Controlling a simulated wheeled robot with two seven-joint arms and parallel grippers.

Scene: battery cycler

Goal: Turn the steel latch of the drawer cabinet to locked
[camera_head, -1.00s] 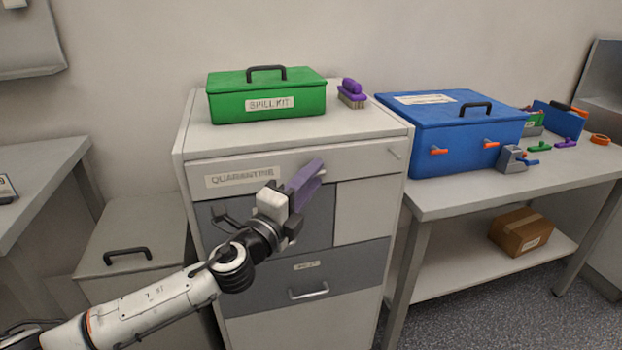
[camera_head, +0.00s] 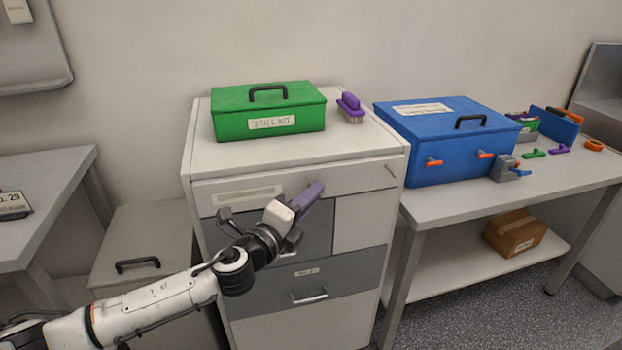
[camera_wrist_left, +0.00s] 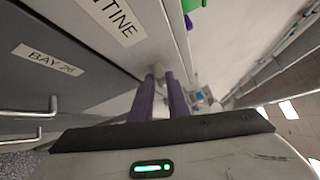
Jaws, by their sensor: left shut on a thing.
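The light drawer cabinet (camera_head: 365,290) stands in the middle of the head view. Its steel latch (camera_head: 391,169) is a small slanted bar at the top right of the front, well to the right of my gripper and apart from it. My left gripper (camera_head: 314,190) is at the front of the quarantine drawer (camera_head: 355,182), which looks closed. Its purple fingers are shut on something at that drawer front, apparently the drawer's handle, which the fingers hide. In the left wrist view the fingers (camera_wrist_left: 161,80) reach close to the front. My right gripper is out of view.
A green spill kit (camera_head: 230,122) and a purple brush (camera_head: 350,104) sit on the cabinet. A blue case (camera_head: 450,150) stands on the bench (camera_head: 440,205) at right. A carton (camera_head: 515,233) lies on the shelf below. A lower drawer handle (camera_head: 309,297) sticks out.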

